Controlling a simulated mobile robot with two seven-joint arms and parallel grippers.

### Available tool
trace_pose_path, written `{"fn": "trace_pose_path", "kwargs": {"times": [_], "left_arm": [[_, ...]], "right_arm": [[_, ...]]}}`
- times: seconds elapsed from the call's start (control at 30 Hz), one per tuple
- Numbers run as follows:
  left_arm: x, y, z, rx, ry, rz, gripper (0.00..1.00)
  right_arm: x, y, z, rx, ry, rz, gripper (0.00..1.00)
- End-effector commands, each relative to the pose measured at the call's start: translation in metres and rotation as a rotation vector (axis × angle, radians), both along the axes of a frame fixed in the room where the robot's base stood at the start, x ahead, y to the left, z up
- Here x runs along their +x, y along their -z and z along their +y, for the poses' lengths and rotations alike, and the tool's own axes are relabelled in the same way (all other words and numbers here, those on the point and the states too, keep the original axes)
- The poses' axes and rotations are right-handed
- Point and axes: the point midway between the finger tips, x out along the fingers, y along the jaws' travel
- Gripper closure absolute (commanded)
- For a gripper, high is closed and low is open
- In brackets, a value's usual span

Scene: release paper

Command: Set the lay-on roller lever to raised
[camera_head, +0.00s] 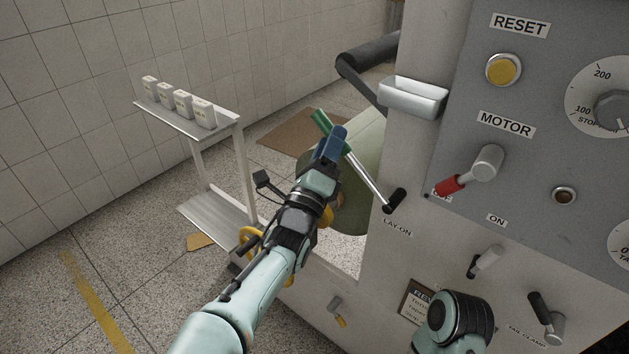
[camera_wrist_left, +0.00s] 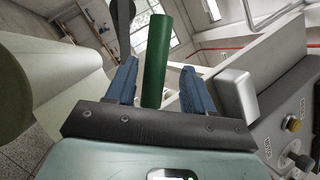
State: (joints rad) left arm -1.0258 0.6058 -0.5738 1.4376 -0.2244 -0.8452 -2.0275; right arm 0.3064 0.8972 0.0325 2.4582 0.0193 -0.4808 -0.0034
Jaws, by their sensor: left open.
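The lay-on roller lever (camera_head: 368,178) is a silver rod with a green grip. It rises up and to the left from a black pivot (camera_head: 395,201) above the LAY-ON label (camera_head: 397,228) on the machine. The green grip also shows in the left wrist view (camera_wrist_left: 157,60), standing between the two blue fingers. My left gripper (camera_head: 331,142) is open around the grip, with a gap visible on each side in the wrist view. Its fingers hide part of the grip in the head view. My right gripper is not clearly visible.
The grey control panel (camera_head: 540,150) fills the right, with a red-handled MOTOR switch (camera_head: 470,172) and a yellow RESET button (camera_head: 503,69). A pale green roll (camera_head: 365,150) lies behind the lever. A metal cart (camera_head: 215,135) with several small boxes stands left.

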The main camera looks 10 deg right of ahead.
Motion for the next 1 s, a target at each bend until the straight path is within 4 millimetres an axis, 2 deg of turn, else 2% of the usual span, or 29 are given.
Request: {"fn": "trace_pose_path", "kwargs": {"times": [0.2,0.43,0.63,1.0], "left_arm": [[-0.03,0.018,0.023,-0.002,0.0,0.002,0.47],[-0.054,0.031,0.041,-0.003,0.0,-0.002,0.47],[-0.063,0.035,0.046,-0.002,0.0,-0.004,0.47],[-0.063,0.035,0.046,-0.001,0.001,-0.004,0.47]], "right_arm": [[0.007,0.007,-0.003,-0.009,0.008,-0.02,0.57],[0.01,0.009,-0.005,-0.014,0.012,-0.028,0.57],[0.011,0.009,-0.005,-0.015,0.013,-0.03,0.57],[0.011,0.009,-0.005,-0.015,0.013,-0.03,0.57]]}}
